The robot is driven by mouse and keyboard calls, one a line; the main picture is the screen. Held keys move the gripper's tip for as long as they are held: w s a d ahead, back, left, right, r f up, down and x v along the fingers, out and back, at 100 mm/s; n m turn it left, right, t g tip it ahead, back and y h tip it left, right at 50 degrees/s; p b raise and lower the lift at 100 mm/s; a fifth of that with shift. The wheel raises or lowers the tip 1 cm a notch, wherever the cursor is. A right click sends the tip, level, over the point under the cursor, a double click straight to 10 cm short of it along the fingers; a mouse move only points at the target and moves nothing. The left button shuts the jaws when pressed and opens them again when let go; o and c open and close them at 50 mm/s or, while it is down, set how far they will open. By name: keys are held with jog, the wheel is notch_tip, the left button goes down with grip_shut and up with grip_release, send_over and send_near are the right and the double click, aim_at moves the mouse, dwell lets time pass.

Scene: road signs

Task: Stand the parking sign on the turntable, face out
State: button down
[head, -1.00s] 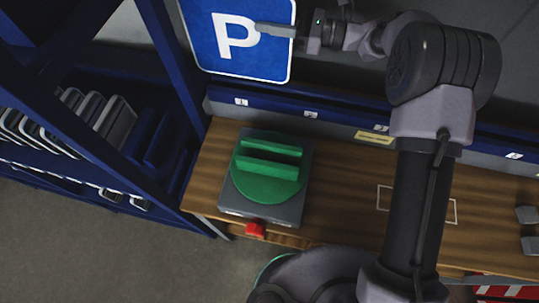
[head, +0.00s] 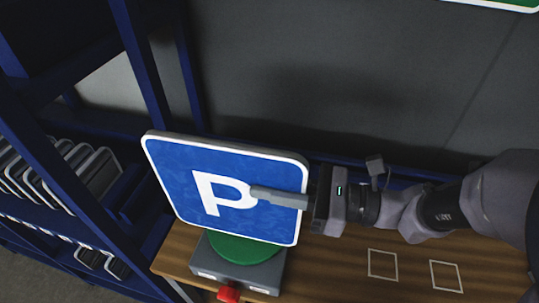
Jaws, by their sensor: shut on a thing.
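The parking sign (head: 222,178) is a blue square with a white border and a white P. It is upright, slightly tilted in the picture, with its printed face toward the camera. My gripper (head: 280,197) is shut on its right edge, one finger lying across the face. The green turntable (head: 248,252) sits on a grey base (head: 265,277) on the bench below. The sign's lower edge overlaps the turntable and hides its slot. I cannot tell whether the sign touches it.
A blue rack (head: 95,170) with several stored plates stands at left. A red block (head: 229,293) is at the base's front. White outlined squares (head: 383,265) mark the wooden bench at right. A grey wall is behind.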

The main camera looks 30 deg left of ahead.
jog(key=w+a, duration=0.2)
jog(key=w, duration=0.6)
jog(key=shift+f, duration=0.35)
dwell(0.6)
notch_tip(320, 180, down, 8)
jog(key=b, duration=0.5)
jog(key=shift+r, duration=0.2)
jog(key=shift+f, duration=0.4)
jog(key=c, duration=1.3)
grip_release()
jog(key=shift+s, duration=0.1)
jog(key=shift+d, duration=0.1)
